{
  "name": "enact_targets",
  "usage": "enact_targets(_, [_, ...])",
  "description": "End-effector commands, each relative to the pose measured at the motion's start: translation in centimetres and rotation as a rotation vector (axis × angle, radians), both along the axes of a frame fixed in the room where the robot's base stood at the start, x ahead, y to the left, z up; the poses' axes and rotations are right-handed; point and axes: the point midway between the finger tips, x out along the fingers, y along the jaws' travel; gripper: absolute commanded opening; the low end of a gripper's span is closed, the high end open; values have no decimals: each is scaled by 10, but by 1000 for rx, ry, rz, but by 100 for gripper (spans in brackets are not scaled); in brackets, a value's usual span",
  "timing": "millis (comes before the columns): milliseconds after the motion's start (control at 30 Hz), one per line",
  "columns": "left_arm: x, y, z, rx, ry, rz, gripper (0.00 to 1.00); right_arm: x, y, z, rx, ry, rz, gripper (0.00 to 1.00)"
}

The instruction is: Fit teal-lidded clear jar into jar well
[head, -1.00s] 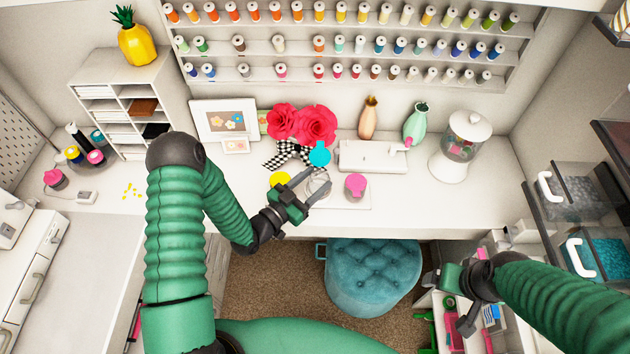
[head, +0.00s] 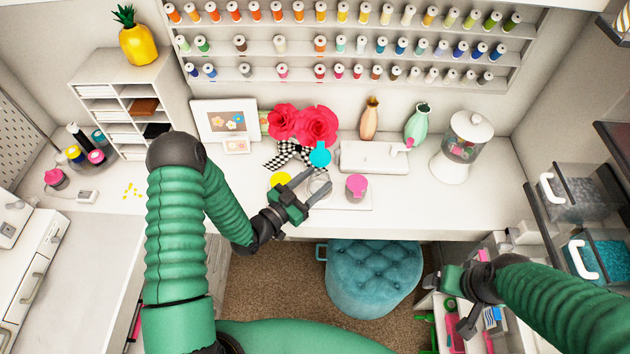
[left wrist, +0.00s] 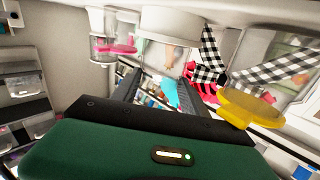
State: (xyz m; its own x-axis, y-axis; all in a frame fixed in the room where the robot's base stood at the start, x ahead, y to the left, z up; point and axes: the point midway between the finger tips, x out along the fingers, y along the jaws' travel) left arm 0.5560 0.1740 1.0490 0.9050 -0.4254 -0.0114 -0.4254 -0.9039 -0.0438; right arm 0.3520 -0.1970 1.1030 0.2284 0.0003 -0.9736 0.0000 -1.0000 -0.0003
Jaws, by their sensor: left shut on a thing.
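The teal lid (head: 320,154) shows just beyond my left fingertips, and the clear jar body (head: 319,184) shows as a faint round outline between them. My left gripper (head: 309,187) is shut on this jar, low over the desk's front part. In the left wrist view the clear body (left wrist: 165,56) and the teal lid (left wrist: 170,92) sit between the fingers. A pale tray (head: 345,204) lies under the jars; the jar well itself is hidden, and I cannot tell whether the jar's base touches it. My right gripper (head: 448,304) is open and empty by the drawers.
A pink-lidded jar (head: 356,186) stands close to the right of my left gripper and a yellow-lidded jar (head: 280,179) close to its left. A checkered bow (head: 288,156) with red flowers lies behind.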

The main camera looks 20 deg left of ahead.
Motion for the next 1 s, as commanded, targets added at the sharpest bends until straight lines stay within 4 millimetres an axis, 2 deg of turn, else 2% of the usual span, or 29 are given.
enact_targets(633, [0,0,-8,0,3,1,0,0,0,-9,0,0,0,83])
enact_targets(1000, [0,0,-2,0,4,0,0,0,0,-6,0,0,0,83])
